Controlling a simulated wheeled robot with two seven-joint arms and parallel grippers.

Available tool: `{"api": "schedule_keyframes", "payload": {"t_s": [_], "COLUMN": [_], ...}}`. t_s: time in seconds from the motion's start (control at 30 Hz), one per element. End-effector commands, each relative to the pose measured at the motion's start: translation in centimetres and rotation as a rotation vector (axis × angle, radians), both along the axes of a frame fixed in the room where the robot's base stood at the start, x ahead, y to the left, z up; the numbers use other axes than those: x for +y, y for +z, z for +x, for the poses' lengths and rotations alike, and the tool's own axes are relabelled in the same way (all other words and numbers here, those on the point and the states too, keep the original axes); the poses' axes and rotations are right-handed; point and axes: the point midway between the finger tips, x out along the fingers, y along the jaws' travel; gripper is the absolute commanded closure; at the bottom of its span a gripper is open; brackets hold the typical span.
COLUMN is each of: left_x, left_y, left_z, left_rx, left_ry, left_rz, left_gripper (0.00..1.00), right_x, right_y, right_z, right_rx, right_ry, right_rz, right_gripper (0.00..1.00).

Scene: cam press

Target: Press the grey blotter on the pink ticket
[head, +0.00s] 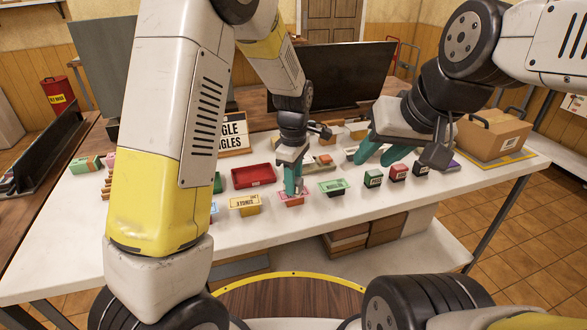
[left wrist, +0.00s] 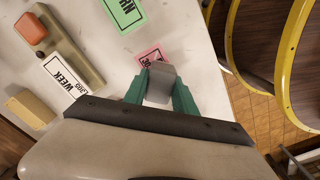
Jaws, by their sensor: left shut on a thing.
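The pink ticket (head: 287,203) lies near the front of the white table, under my left gripper. It also shows in the left wrist view (left wrist: 151,53), partly covered by the fingers and the blotter. My left gripper (head: 294,185) points down at it, its teal fingers shut on the grey blotter (left wrist: 160,84). I cannot tell whether the blotter touches the ticket. My right gripper (head: 382,158) is over the right part of the table, its teal fingers apart with nothing seen between them.
A yellow ticket (head: 244,204) and a green ticket (head: 334,187) lie on either side. A red tray (head: 254,177) is behind on the left. Several small stamp blocks (head: 398,173) stand to the right. A cardboard box (head: 493,136) is at the far right.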

Motion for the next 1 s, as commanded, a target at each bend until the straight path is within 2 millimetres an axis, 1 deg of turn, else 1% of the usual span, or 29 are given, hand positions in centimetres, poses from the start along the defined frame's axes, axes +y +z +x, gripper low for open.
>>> {"api": "schedule_keyframes", "payload": {"t_s": [0.07, 0.17, 0.8, 1.0], "left_x": [0.0, 0.0, 0.0, 0.0], "left_y": [0.1, 0.7, 5.9, 6.9], "left_z": [0.0, 0.0, 0.0, 0.0], "left_rx": [0.001, 0.001, -0.001, 0.001], "left_ry": [0.000, -0.001, 0.000, 0.000], "left_rz": [0.000, 0.000, 0.000, 0.001], "left_gripper": [0.93, 0.93, 0.93, 0.93], "right_x": [0.0, 0.0, 0.0, 0.0], "right_y": [0.0, 0.0, 0.0, 0.0], "right_z": [0.0, 0.0, 0.0, 0.0], "right_rx": [0.000, 0.000, 0.000, 0.000], "right_ry": [0.000, 0.000, 0.000, 0.000], "right_rz": [0.000, 0.000, 0.000, 0.000], "right_gripper": [0.64, 0.64, 0.64, 0.64]}}
